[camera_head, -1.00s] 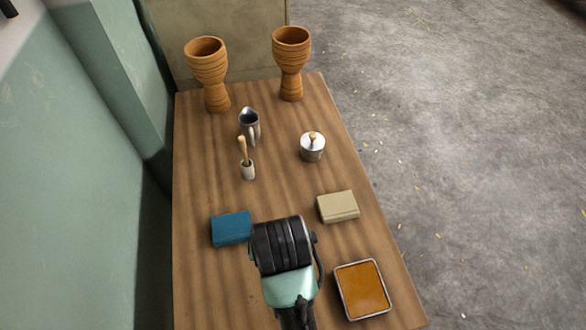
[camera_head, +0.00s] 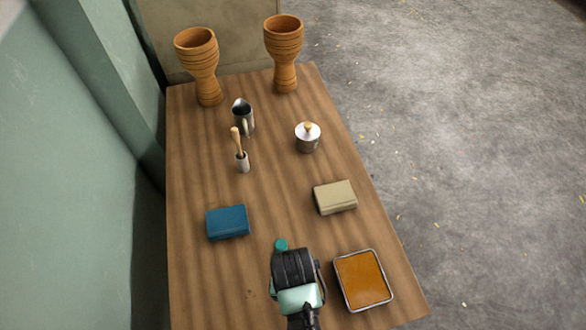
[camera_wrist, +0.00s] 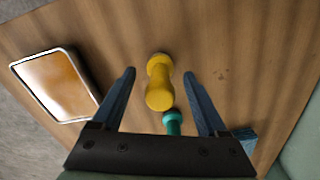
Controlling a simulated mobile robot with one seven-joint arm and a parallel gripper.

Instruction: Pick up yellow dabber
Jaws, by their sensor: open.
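The yellow dabber (camera_wrist: 160,85) shows in the wrist view, with a rounded knob at each end and a narrower neck. It is seen between the two fingers of my gripper (camera_wrist: 159,74), with a gap on both sides. My gripper is open, with nothing held. How high the fingertips are above the dabber, I cannot tell. In the head view my arm hides the yellow dabber. A teal dabber (camera_wrist: 172,122) lies close beside the yellow one, partly hidden by my gripper's base. It also shows in the head view (camera_head: 281,245), just beyond my wrist.
An orange pad in a metal tray (camera_head: 337,270) lies right of my wrist. A blue box (camera_head: 228,222) and a beige box (camera_head: 335,197) stand farther off.

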